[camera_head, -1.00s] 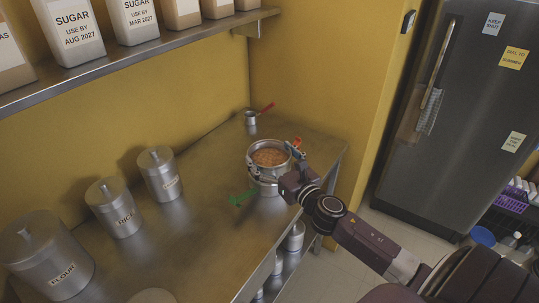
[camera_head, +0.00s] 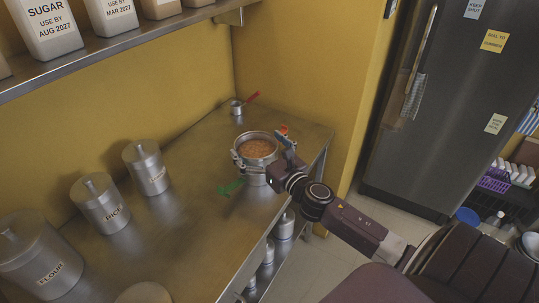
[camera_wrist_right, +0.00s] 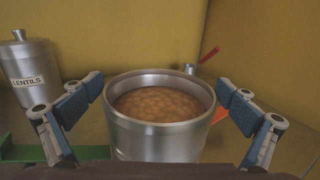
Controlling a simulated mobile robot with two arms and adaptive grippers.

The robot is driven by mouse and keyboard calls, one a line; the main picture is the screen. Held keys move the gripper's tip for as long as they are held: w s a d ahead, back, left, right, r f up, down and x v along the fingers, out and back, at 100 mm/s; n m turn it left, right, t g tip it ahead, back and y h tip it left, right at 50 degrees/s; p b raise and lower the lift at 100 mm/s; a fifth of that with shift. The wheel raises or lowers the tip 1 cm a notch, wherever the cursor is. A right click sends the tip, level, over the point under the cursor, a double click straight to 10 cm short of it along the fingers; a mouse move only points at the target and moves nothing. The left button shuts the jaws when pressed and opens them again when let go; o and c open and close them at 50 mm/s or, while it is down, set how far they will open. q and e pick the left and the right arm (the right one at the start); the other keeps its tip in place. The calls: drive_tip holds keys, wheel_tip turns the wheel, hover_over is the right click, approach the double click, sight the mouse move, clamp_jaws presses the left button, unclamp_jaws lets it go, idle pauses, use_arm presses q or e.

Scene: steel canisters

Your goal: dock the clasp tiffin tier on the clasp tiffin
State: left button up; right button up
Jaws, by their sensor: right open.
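The clasp tiffin tier (camera_head: 257,149) is a round steel vessel filled with brown beans or stew. It looks upright on the clasp tiffin (camera_head: 256,180) near the counter's right end; my gripper partly hides the joint, so I cannot tell how well it is seated. A green clasp (camera_head: 231,188) sticks out on the left and an orange clasp (camera_head: 283,130) on the far right. My right gripper (camera_wrist_right: 160,107) is open, its blue pads on either side of the tier (camera_wrist_right: 160,135), with gaps showing in the right wrist view. My left gripper is not in view.
A small steel cup with a red handle (camera_head: 237,107) stands behind the tiffin. Steel canisters (camera_head: 146,167) line the counter's (camera_head: 190,225) left part. A shelf (camera_head: 110,50) with sugar boxes hangs above. The counter between canisters and tiffin is clear.

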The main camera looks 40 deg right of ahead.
drive_tip(key=s+b, duration=0.1)
drive_tip(key=s, duration=1.1)
drive_tip(key=shift+a+r+b, duration=0.15)
drive_tip(key=shift+a+b, duration=0.1)
drive_tip(key=shift+b, duration=0.05)
